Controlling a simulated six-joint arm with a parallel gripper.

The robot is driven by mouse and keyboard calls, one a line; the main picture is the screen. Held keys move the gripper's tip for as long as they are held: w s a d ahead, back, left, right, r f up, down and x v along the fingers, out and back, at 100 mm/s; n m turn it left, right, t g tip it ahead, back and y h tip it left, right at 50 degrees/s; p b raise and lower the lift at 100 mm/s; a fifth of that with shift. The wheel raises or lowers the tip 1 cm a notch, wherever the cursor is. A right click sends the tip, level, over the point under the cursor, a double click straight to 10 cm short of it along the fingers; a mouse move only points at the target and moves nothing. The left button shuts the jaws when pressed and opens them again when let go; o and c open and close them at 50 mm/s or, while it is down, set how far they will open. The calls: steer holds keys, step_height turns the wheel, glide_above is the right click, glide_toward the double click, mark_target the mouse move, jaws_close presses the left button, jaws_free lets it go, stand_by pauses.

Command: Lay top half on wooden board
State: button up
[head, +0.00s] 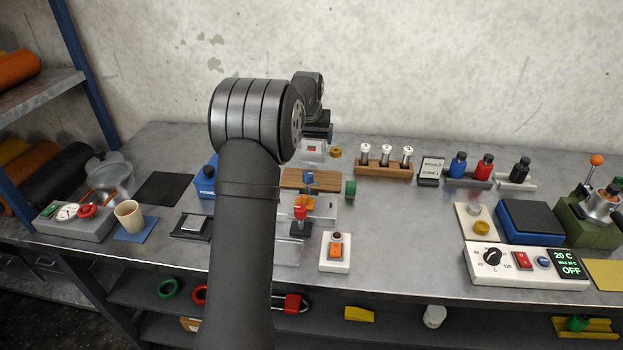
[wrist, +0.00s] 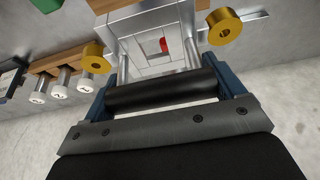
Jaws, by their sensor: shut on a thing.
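My gripper (head: 318,130) is at the back of the bench, partly hidden by my arm. In the wrist view its blue fingers (wrist: 168,92) are shut on the black bar handle of the top half (wrist: 148,22). This is a silvery square block with rods up to the handle and a red spot at its middle. In the head view the top half (head: 312,150) shows just below the gripper, behind the wooden board (head: 325,180). I cannot tell whether it touches anything beneath.
A wooden rack (head: 383,170) with white-capped vials stands right of the board. A brass knob (head: 336,152) is beside the top half. A red-topped device (head: 300,219) stands in front.

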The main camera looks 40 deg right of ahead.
mark_target(310, 155)
steer(key=shift+w+d+f, duration=0.15)
steer(key=shift+f, duration=0.05)
step_height(310, 155, down, 10)
steer(key=shift+r, duration=0.2)
steer(key=shift+f, duration=0.15)
steer(key=o, duration=1.1)
steer(key=v, duration=1.2)
